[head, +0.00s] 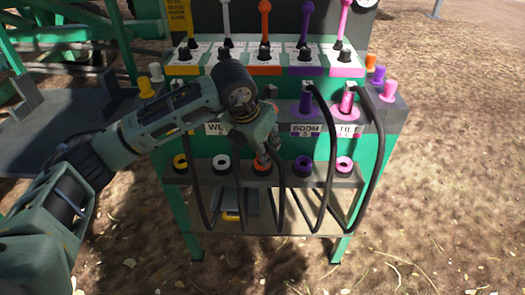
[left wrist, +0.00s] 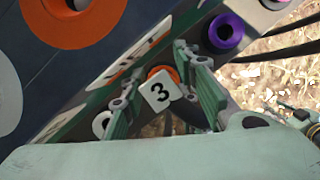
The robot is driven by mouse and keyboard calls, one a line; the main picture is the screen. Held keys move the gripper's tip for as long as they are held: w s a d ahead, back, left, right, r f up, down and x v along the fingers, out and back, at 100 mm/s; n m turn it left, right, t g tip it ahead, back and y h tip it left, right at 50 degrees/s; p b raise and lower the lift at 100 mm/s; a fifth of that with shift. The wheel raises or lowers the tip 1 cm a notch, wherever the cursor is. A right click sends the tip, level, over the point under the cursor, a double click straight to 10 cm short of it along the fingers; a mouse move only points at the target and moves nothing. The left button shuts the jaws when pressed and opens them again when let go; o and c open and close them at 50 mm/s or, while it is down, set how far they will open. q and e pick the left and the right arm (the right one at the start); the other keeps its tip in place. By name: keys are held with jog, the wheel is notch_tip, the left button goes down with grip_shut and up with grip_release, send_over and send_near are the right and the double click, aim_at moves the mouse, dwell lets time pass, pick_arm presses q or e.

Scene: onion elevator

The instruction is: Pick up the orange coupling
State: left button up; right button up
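The orange coupling (head: 261,167) sits in the lower row of the green stand, between a white ring and a purple ring. It also shows in the left wrist view (left wrist: 162,73), partly covered by a white tag (left wrist: 160,93) marked 3. My left gripper (head: 267,150) reaches down to it from above and partly hides it. In the left wrist view my left gripper's two fingers (left wrist: 163,92) are apart, with the tag and coupling seen between them. I cannot tell whether they touch it. My right gripper is not in view.
Black hoses (head: 328,150) hang in loops around the lower row, some close to my left gripper. Purple (head: 306,102) and pink (head: 347,101) couplings are plugged in above, right of my arm. A large orange ring (left wrist: 72,22) is close in the left wrist view. Colored levers (head: 265,20) stand above.

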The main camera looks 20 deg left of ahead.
pick_arm(q)
jog(key=shift+c, duration=0.3)
grip_shut()
jog(key=shift+r, duration=0.25)
jog(key=shift+w+r, duration=0.1)
jog(key=shift+r, duration=0.15)
notch_tip(320, 180, up, 4)
jog(key=shift+f, duration=0.2)
jog(key=s+d+r, duration=0.3)
jog(key=d+r, duration=0.3)
jog(key=d, duration=0.5)
jog(key=shift+d+r+p, duration=0.15)
jog(key=shift+r+p, duration=0.15)
jog(key=shift+p, duration=0.15)
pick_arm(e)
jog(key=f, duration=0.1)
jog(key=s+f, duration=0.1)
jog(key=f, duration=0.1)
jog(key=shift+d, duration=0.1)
